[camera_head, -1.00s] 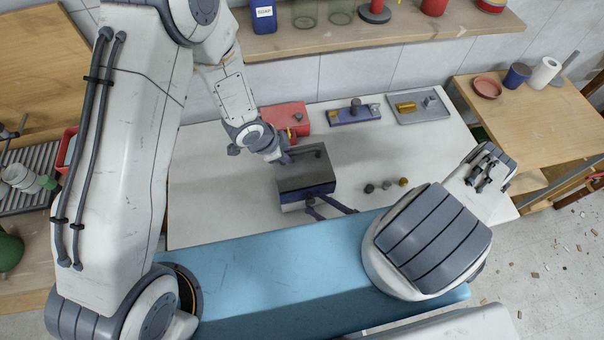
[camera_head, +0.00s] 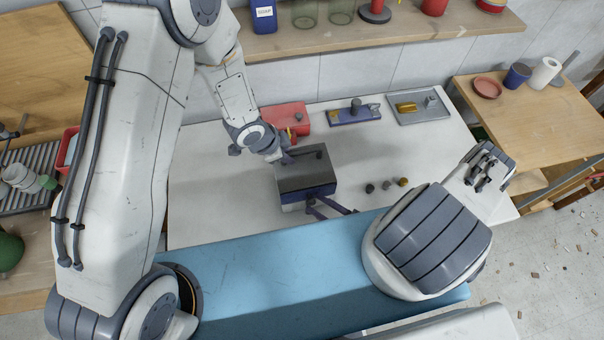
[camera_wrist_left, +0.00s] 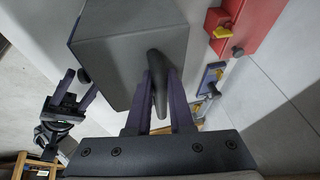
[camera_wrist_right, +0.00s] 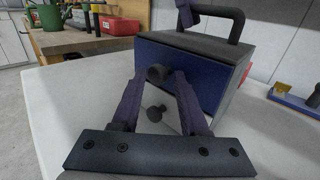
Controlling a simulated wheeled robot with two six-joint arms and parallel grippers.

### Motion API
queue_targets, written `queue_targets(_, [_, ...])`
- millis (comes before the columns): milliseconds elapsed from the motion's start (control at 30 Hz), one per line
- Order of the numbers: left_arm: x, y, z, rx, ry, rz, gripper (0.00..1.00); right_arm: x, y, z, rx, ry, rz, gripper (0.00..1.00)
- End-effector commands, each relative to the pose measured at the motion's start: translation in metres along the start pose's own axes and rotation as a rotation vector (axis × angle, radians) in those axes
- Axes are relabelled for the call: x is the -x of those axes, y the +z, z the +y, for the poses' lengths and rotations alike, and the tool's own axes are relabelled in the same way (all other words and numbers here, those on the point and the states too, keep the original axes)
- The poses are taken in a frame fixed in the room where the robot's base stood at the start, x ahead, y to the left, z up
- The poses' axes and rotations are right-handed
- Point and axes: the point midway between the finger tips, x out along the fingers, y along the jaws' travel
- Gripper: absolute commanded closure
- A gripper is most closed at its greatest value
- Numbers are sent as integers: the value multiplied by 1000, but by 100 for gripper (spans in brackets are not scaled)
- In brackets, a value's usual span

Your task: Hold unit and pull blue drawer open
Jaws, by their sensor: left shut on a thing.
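The unit is a dark grey box (camera_head: 307,174) on the white table, with a bar handle on top. Its blue drawer (camera_wrist_right: 190,72) fills the upper front and looks shut, with a dark round knob (camera_wrist_right: 157,73). A pale front with another dark knob (camera_wrist_right: 155,114) shows below it. My left gripper (camera_wrist_left: 164,85) is shut on the handle (camera_wrist_left: 157,72) from above; the head view partly hides this grip. My right gripper (camera_wrist_right: 158,78) is in front of the blue drawer, its fingers apart on either side of the knob, with small gaps showing.
The table's left part is clear.

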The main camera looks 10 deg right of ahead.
Motion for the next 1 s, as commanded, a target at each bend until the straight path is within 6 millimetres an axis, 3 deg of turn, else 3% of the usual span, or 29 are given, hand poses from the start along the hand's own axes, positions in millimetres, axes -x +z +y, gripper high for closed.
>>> queue_targets(33, [-2,4,9,-5,18,-10,100,0,-1,-2,1,-5,2,43])
queue_targets(700, [-2,5,6,0,13,-12,100,42,-1,-1,1,-2,1,43])
queue_targets(1000, [-1,5,5,2,10,-11,100,45,-1,0,0,2,1,43])
